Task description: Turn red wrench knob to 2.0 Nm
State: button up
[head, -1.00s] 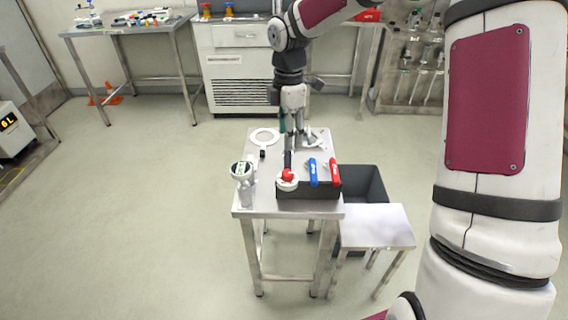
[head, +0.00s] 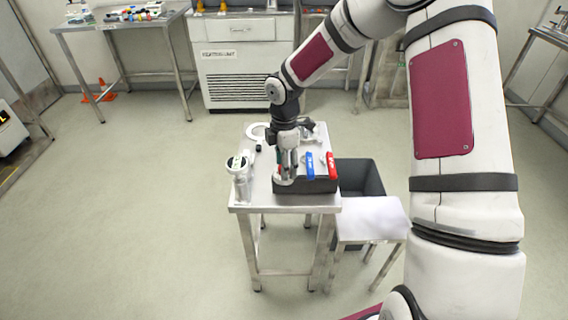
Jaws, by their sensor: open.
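A dark block (head: 315,187) sits on the front of a small steel table (head: 262,200). A blue-handled wrench (head: 309,166) and a red-handled wrench (head: 331,167) stand side by side at the block's right part. My gripper (head: 287,170) points down over the block's left end, left of the blue handle. A white round dial (head: 283,181) shows just below its fingertips. The red knob seen on that dial earlier is hidden behind the gripper. The fingers are open; whether they touch the knob I cannot tell.
A white gauge-like device (head: 240,178) stands at the table's left front. A white ring (head: 257,131) and a small black piece (head: 258,147) lie behind. A dark bin (head: 360,179) and a low steel stand (head: 372,218) are at right.

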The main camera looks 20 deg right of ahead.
grip_shut()
